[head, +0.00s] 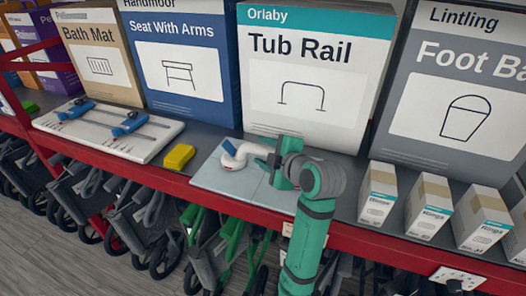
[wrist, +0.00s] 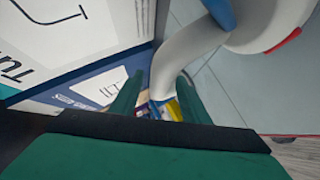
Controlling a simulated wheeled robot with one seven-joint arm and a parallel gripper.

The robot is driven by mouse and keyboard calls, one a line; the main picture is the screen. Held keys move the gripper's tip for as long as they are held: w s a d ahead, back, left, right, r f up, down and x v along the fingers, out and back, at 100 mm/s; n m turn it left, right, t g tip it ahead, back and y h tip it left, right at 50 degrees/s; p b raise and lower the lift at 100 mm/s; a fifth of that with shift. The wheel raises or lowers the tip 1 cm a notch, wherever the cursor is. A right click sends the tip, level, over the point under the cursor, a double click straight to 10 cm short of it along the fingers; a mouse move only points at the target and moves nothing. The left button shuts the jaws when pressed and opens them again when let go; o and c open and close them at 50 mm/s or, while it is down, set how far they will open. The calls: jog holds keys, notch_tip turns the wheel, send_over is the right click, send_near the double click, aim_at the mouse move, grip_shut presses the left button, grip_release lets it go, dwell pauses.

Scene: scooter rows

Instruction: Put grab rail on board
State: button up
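The grab rail (head: 240,151) is white and curved, with a blue part at its left end, and is at the pale tiled board (head: 215,180). In the wrist view, the rail (wrist: 190,50) has a blue part and a red tab. My gripper (head: 270,160) is at the rail's right side, low over the board. In the wrist view, the two green fingers (wrist: 161,78) stand either side of the white tube, with a gap at the left finger. The rail's far end is partly hidden by my gripper. I cannot tell if the rail touches the board.
A white panel (head: 110,142) with blue-handled bars lies at left. A yellow block (head: 179,157) sits between it and the tiled board. The Tub Rail box (head: 315,110) stands close behind. Small cartons (head: 428,205) stand at right. A red shelf edge (head: 230,206) runs along the front.

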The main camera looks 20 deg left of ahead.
jog(key=shift+a, duration=0.1)
jog(key=v, duration=1.2)
jog(key=shift+r, duration=0.1)
